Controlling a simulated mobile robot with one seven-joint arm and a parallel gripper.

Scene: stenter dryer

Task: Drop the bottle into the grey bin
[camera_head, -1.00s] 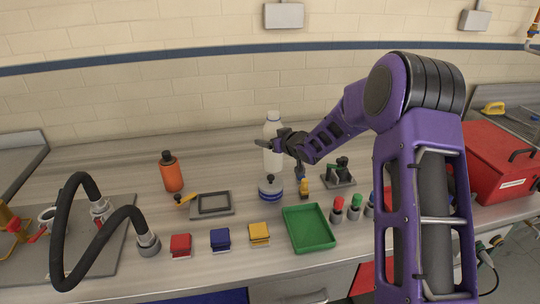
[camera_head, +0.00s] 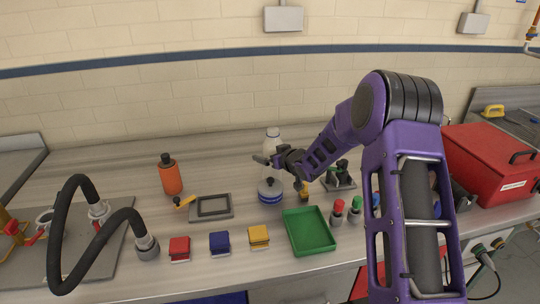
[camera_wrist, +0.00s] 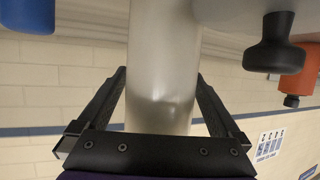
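The bottle (camera_head: 273,142) is tall, whitish and translucent with a pale cap. It stands upright in the middle of the head view, and my gripper (camera_head: 274,161) hides part of its lower body. In the wrist view the bottle (camera_wrist: 162,60) fills the space between the two black fingers (camera_wrist: 162,85), which close on its sides. The gripper is shut on the bottle. Whether the bottle's base touches the bench cannot be told. No grey bin shows in these frames.
A squat jar (camera_head: 270,193) with a black knob is just in front of the bottle. A green tray (camera_head: 309,232), colored blocks (camera_head: 220,241) and an orange bottle (camera_head: 171,176) are on the bench (camera_head: 130,172). A red toolbox (camera_head: 490,165) stands at right.

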